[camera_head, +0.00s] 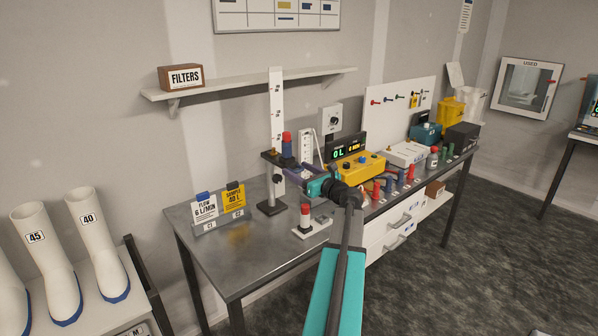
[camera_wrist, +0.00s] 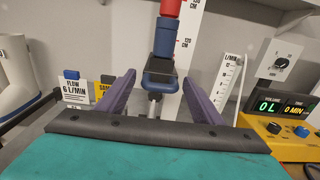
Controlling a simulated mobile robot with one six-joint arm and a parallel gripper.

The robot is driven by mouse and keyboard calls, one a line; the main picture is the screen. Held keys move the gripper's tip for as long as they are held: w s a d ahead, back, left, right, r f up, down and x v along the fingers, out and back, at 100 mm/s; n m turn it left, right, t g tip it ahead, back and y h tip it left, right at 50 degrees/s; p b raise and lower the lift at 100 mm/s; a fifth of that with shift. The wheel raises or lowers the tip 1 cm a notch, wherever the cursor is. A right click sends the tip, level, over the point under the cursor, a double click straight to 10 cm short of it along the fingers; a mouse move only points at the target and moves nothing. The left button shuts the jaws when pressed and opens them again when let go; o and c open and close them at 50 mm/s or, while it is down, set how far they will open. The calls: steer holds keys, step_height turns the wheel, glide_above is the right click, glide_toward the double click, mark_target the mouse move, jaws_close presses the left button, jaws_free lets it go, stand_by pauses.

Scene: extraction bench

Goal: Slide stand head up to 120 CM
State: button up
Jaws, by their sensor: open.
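The stand (camera_head: 270,207) is on the bench, with a tall white scale (camera_head: 277,100) behind it. The stand head (camera_head: 271,158) is a dark block low on the scale and carries a blue and red cylinder (camera_head: 287,146). In the wrist view the cylinder (camera_wrist: 165,35) rises above a dark blue block (camera_wrist: 160,72), and a "120 CM" mark shows on the scale (camera_wrist: 190,30) just right of it. My gripper (camera_head: 303,171) is open, its purple fingers (camera_wrist: 162,103) spread either side of the stand's post below the block, with gaps visible. Whether anything touches is unclear.
A shelf (camera_head: 250,82) is above.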

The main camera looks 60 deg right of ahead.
steer(key=shift+c, duration=0.2)
steer(key=c, duration=1.4)
steer(key=shift+r+p, duration=1)
steer(key=shift+r, duration=1.15)
steer(key=o, duration=1.4)
steer(key=shift+f, duration=0.1)
steer(key=shift+o, duration=0.2)
steer(key=shift+s, duration=0.15)
